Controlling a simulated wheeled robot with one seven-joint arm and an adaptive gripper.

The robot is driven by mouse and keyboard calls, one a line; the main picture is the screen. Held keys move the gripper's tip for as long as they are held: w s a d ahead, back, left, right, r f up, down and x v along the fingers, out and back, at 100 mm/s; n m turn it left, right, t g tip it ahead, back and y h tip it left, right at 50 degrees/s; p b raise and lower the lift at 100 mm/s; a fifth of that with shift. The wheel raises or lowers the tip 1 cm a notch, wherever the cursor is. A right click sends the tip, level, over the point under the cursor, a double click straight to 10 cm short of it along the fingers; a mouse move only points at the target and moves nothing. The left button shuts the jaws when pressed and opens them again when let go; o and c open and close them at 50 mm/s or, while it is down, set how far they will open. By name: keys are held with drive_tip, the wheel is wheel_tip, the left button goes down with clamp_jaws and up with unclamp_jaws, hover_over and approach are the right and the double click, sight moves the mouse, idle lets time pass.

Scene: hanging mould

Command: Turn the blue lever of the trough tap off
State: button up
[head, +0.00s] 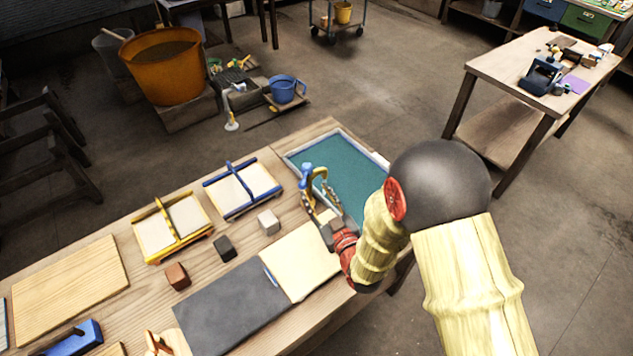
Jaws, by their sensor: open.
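The trough (345,170) is a grey-rimmed basin filled with teal, set in the far right end of the wooden bench. A blue lever (306,171) stands at its left side, beside a curved brass-coloured tap (319,172). My gripper (318,189) reaches in from the right, just in front of the tap and lever. Its fingers are apart with nothing seen between them. They overlap the lower part of the tap in the picture, so I cannot tell whether they touch it.
The bench (150,285) carries a blue-handled mould (243,190), a yellow-handled mould (172,227), small blocks, a grey mat (225,310) and a cream sheet (302,262) near my arm. An orange tub (165,75) and blue bucket (284,90) stand beyond.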

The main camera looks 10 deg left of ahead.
sight(305, 189)
drive_tip(key=shift+y, duration=0.5)
drive_tip(key=w+a, duration=0.2)
drive_tip(key=a, duration=0.1)
drive_tip(key=w+a+f, duration=0.1)
drive_tip(key=w+a, duration=0.1)
drive_tip(key=shift+a, duration=0.1)
drive_tip(key=shift+s, duration=0.1)
drive_tip(key=c, duration=0.3)
drive_tip(key=c, duration=0.3)
clamp_jaws()
